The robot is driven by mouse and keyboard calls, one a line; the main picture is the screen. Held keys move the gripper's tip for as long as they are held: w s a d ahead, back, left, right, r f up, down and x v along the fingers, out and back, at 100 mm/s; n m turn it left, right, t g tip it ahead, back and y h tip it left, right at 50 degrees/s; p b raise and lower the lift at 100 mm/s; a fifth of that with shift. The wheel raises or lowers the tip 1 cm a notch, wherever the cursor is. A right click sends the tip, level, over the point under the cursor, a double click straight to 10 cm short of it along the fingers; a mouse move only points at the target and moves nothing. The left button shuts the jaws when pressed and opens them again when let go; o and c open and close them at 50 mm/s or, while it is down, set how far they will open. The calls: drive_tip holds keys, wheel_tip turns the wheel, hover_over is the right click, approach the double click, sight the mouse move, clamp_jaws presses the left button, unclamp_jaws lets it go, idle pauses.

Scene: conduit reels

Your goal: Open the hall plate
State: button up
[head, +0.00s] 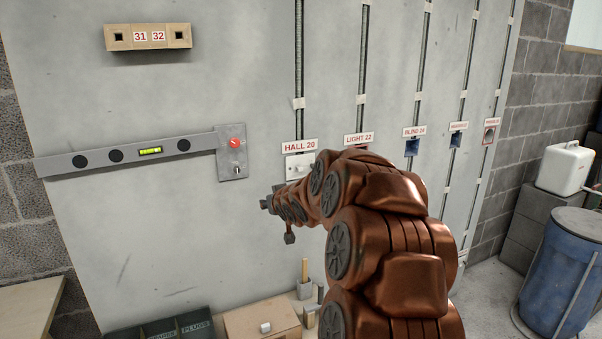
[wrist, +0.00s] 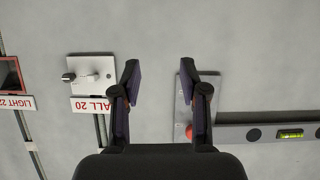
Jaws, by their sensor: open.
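The hall plate (head: 293,168) is a small white plate on the grey wall panel, under the HALL 20 label (head: 299,146). My arm partly covers it in the head view. The upside-down wrist view shows the plate (wrist: 107,70) flat on the wall, with a pale knob or lever (wrist: 88,78) and a dark knob (wrist: 68,76) at its left edge. My gripper (wrist: 160,76) is open and empty. Its fingers point at bare wall between the plate and the metal bracket, the plate lying just left of the left finger there. In the head view my gripper (head: 268,204) is below and left of the plate.
A metal bar with a level vial (head: 150,151) and a bracket with a red knob (head: 234,143) is left of the plate. LIGHT 22 (head: 359,138) and BLIND 24 (head: 414,131) boxes are to the right. Bins stand below; a blue drum (head: 560,275) is at right.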

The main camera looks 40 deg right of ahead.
drive_tip(key=w+d+r+t, duration=0.1)
drive_tip(key=d+t, duration=0.1)
drive_tip(key=d, duration=0.6)
drive_tip(key=t+h, duration=0.1)
drive_tip(key=t, duration=0.2)
approach(301, 169)
drive_tip(key=w, duration=0.3)
drive_tip(key=shift+d+p+x, duration=0.2)
drive_tip(key=shift+p+x, duration=0.2)
drive_tip(key=shift+x, duration=1.35)
drive_tip(key=shift+d+p+x, duration=0.25)
drive_tip(key=shift+p+x, duration=0.1)
drive_tip(key=shift+x, duration=1.35)
drive_tip(key=shift+s+f, duration=0.1)
drive_tip(key=shift+s, duration=0.05)
clamp_jaws()
